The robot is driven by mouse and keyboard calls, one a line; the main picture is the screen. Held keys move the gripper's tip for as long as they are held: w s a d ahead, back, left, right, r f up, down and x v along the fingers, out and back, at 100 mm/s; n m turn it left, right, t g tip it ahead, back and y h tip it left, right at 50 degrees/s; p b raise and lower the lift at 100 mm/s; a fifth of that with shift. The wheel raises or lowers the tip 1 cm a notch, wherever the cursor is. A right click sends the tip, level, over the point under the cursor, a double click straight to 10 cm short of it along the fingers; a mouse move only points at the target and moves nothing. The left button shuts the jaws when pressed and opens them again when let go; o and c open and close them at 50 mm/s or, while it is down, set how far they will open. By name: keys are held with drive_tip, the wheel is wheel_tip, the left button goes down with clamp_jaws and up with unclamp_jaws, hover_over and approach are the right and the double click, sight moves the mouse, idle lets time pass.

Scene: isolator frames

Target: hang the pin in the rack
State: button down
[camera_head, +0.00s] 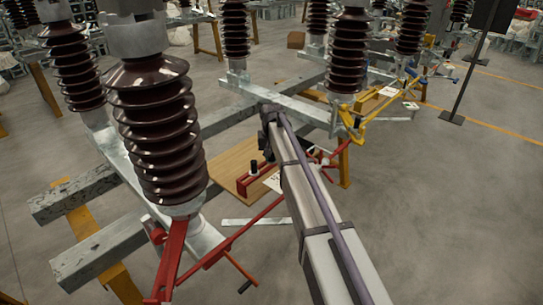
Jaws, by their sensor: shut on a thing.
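My arm reaches in from the bottom right, and its dark far end shows near the middle of the view, over the grey steel beam. I cannot make out the fingers of my gripper there; the arm hides what lies behind and below it. I cannot make out the pin. No part stands out clearly as the rack. A red bracket (256,184) with a short black upright piece (253,167) is by a wooden board (232,160), left of my arm.
Ribbed brown insulators (160,130) stand on grey steel beams (75,192) at the left and back. A red linkage (172,262) runs along the lower left. A yellow lever assembly (357,120) is right of my arm's end.

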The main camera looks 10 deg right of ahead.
drive_tip(key=c, duration=0.9)
unclamp_jaws()
drive_tip(key=shift+r, duration=0.1)
wheel_tip(320, 180, up, 11)
drive_tip(key=p, duration=1.1)
drive_tip(key=shift+f, duration=0.2)
drive_tip(key=shift+n, duration=0.9)
drive_tip(key=s, duration=3.5)
